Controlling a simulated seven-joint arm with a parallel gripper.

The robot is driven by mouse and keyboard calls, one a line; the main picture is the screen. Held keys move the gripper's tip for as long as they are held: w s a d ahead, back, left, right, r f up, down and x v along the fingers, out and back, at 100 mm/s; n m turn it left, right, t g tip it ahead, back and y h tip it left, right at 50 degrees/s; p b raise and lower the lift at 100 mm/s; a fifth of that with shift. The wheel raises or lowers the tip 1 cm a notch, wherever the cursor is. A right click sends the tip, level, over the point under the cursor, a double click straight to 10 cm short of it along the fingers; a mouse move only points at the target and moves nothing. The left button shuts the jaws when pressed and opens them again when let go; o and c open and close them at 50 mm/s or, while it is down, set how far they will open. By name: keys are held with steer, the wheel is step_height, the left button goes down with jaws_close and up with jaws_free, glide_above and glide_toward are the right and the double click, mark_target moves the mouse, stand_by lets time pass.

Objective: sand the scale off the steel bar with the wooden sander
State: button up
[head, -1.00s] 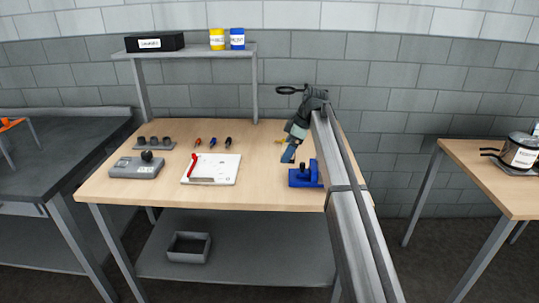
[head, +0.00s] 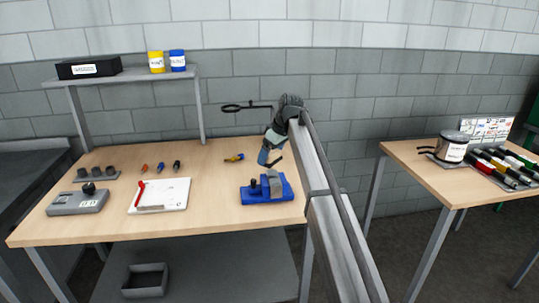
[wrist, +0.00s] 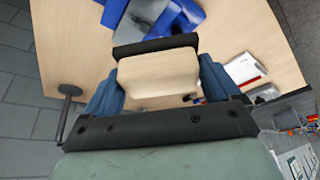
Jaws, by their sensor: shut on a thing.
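My gripper (head: 265,157) has blue fingers and is shut on the wooden sander (wrist: 158,73), a pale wood block with a dark pad along its far edge. In the head view the sander is small and mostly hidden by the fingers. A blue vise (head: 284,195) stands at the right end of the bench, below my gripper. A grey block-like piece, seemingly the steel bar (head: 275,181), sits in it. In the wrist view the vise (wrist: 114,12) and grey metal are at the top edge, beyond the sander. I see a gap between sander and bar in the head view.
The wooden bench top (head: 215,198) is clear left of the vise. A white board (head: 160,195), several small tools and a grey box (head: 77,202) lie farther left.

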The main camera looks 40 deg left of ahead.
steer(key=shift+f, duration=3.25)
steer(key=shift+w+a+f, duration=0.55)
steer(key=shift+f, duration=0.25)
steer(key=shift+c, duration=0.4)
steer(key=shift+w+a, duration=0.85)
steer(key=s+d, duration=0.3)
step_height(320, 180, up, 2)
steer(key=shift+w+a+r, duration=0.1)
steer(key=shift+w+r, duration=0.05)
steer(key=shift+r, duration=2.95)
